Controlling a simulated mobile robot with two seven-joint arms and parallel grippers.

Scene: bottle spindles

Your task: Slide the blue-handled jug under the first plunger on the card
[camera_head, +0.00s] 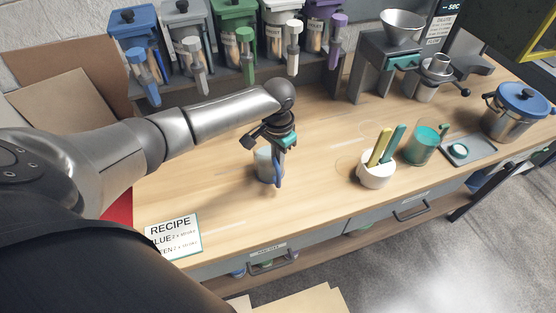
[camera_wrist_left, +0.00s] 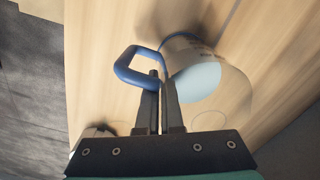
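The blue-handled jug (camera_head: 263,163), a clear cup with a blue handle (camera_head: 278,172), is near the middle of the counter. My left gripper (camera_head: 276,150) is over it from above, at the handle. In the left wrist view the two fingers (camera_wrist_left: 160,88) are close together at the blue handle (camera_wrist_left: 132,64) and look shut on it. The jug body (camera_wrist_left: 205,78) is beside the fingers. The recipe card (camera_head: 172,236) at the front left names blue, then green. The blue plunger (camera_head: 145,75) hangs under the blue dispenser (camera_head: 135,28) at the back left. My right gripper is not in view.
Grey (camera_head: 187,30), green (camera_head: 234,28), white and purple dispensers continue along the back. A white cup with yellow and teal sticks (camera_head: 376,174), a teal-filled jug (camera_head: 423,146) and a blue-lidded pot (camera_head: 518,108) stand right. My left arm spans the left counter.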

